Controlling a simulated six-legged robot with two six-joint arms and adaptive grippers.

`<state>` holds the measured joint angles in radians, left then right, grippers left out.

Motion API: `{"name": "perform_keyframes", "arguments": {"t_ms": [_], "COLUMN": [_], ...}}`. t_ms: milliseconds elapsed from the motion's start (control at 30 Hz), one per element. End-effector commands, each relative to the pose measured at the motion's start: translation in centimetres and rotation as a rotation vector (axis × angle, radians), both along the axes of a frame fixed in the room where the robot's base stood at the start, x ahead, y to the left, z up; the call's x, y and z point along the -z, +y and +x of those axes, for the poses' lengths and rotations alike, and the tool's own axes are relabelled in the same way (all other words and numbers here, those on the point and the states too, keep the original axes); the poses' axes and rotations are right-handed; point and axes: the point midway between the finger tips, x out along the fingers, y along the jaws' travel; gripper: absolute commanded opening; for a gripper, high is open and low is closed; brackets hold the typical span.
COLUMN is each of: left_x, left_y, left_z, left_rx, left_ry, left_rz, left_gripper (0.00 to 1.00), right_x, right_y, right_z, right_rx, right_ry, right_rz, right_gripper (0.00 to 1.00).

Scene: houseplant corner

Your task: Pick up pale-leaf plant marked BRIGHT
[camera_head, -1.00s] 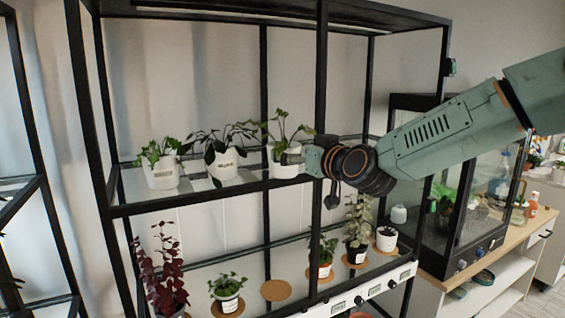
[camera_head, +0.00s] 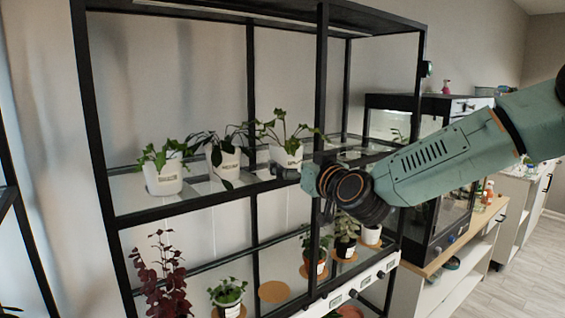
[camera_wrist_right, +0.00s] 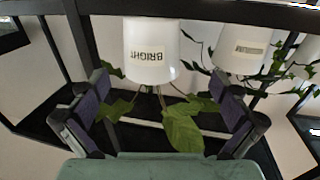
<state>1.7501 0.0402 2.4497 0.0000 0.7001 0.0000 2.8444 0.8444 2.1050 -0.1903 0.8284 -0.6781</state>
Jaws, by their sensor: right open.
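The plant marked BRIGHT (camera_head: 289,154) stands in a white pot at the right of the upper shelf row, with thin stems and green leaves. In the right wrist view its pot (camera_wrist_right: 152,52) appears upside down with the BRIGHT label facing me, and leaves hang into the space before my palm. My right gripper (camera_head: 286,170) is at the shelf's front, just in front of the pot's lower part. In the wrist view its two fingers (camera_wrist_right: 162,100) are spread wide, with the pot beyond and between them, not held. My left gripper is not in view.
A second white-potted plant (camera_head: 222,156) stands close to the left on the same shelf, and a third (camera_head: 162,175) beyond it. A black front post (camera_head: 321,100) rises right beside my right gripper. Small pots and a bare cork disc (camera_head: 274,292) are on the lower shelf.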

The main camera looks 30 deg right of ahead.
Motion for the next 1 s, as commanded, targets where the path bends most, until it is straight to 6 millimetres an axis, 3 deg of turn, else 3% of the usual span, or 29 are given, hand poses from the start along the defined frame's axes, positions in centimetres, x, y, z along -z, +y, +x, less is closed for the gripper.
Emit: {"name": "perform_keyframes", "arguments": {"t_ms": [533,800,1000], "left_x": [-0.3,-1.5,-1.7], "left_y": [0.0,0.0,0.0], "left_z": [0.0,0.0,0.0], "left_rx": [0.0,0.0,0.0], "left_ry": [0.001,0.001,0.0], "left_rz": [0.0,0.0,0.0], "left_gripper": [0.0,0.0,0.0], "right_x": [-0.1,-0.7,-0.6], "right_y": [-1.1,-2.0,-2.0], "right_z": [2.8,6.2,7.6], "right_rx": [0.0,0.002,0.001], "right_ry": [-0.001,0.001,-0.001], "right_rz": [-0.001,-0.006,0.0], "right_gripper": [1.0,1.0,1.0]}}
